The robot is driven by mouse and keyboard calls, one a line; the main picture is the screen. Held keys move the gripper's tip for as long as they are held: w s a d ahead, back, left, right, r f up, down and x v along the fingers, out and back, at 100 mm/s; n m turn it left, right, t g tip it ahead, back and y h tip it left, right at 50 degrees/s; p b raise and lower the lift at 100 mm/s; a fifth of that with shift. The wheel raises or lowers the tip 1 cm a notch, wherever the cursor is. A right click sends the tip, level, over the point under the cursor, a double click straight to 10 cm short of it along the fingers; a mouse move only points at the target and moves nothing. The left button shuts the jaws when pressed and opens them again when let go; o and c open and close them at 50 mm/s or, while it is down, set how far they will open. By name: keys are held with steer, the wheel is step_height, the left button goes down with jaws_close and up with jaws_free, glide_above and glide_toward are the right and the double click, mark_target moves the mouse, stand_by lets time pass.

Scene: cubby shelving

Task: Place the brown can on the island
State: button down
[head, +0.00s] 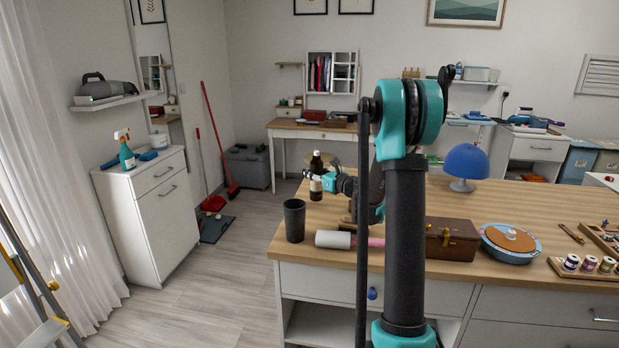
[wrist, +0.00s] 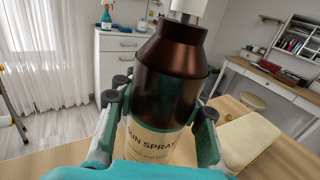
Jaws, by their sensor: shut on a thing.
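The brown can (head: 316,163) is a dark brown bottle-like can with a cream label and a pale top. It stands upright over the far left part of the wooden-topped island (head: 395,205). My gripper (head: 318,180) is shut on it from the right side. In the wrist view the can (wrist: 172,75) fills the middle, its label reading "SUN SPRAY", with a finger on each side. The can's base is hidden in the wrist view, and I cannot tell whether it touches the island top.
A brown box (head: 451,240), a blue round dish (head: 511,243) and a blue lamp (head: 466,164) stand to the right. Bare wood lies around the can.

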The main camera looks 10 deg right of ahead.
steer(key=shift+f, duration=1.1)
steer(key=shift+f, duration=0.1)
steer(key=c, duration=0.9)
jaws_free()
steer(key=v, duration=1.2)
steer(key=shift+d, duration=0.1)
